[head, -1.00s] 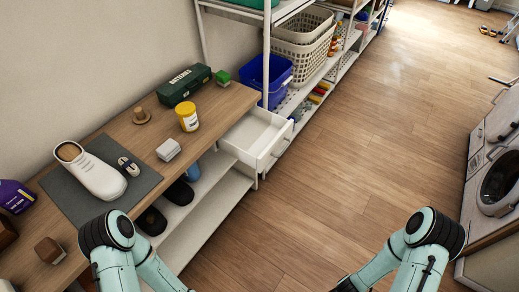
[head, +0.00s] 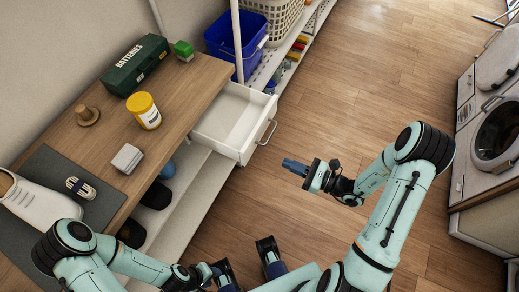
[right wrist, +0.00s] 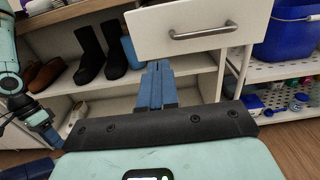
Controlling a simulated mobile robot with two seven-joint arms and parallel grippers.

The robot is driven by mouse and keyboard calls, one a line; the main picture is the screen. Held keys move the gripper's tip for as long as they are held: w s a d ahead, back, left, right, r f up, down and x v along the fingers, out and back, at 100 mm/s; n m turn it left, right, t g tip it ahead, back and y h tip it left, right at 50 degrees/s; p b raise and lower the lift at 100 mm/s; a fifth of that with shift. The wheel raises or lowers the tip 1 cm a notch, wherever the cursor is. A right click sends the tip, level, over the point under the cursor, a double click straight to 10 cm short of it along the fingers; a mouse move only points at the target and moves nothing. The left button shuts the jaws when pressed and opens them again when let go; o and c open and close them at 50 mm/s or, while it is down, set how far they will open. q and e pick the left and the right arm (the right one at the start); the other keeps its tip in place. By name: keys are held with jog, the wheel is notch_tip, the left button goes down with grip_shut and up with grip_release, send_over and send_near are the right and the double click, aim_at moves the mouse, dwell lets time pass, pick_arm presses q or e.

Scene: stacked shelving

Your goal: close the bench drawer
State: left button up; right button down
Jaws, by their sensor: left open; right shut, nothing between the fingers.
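The white bench drawer (head: 231,120) stands pulled out from the right end of the wooden bench (head: 150,100), and it looks empty. Its metal handle (head: 267,132) is on the front face; the front and handle also show in the right wrist view (right wrist: 203,31). My right gripper (head: 287,164) is shut and empty, to the right of and a little nearer than the drawer front, apart from it in the head view. In the right wrist view its blue fingers (right wrist: 156,85) lie below the drawer front. My left gripper (head: 246,262) is open and empty over the floor near the bottom edge.
On the bench are a green batteries box (head: 136,65), a yellow-lidded jar (head: 144,109) and a white shoe (head: 36,203). Boots (right wrist: 102,50) stand on the shelf below. A blue bin (head: 236,40) is behind the drawer. The floor right of the drawer is clear.

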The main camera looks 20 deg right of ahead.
aim_at(210, 134)
jog(key=x, duration=1)
jog(key=shift+w+a, duration=0.2)
jog(key=shift+a, duration=0.1)
jog(key=shift+w+a, duration=0.2)
jog(key=shift+w, duration=0.1)
jog(key=b+x, duration=0.2)
jog(key=x, duration=1.7)
jog(key=shift+a+f, duration=0.1)
jog(key=shift+a, duration=0.05)
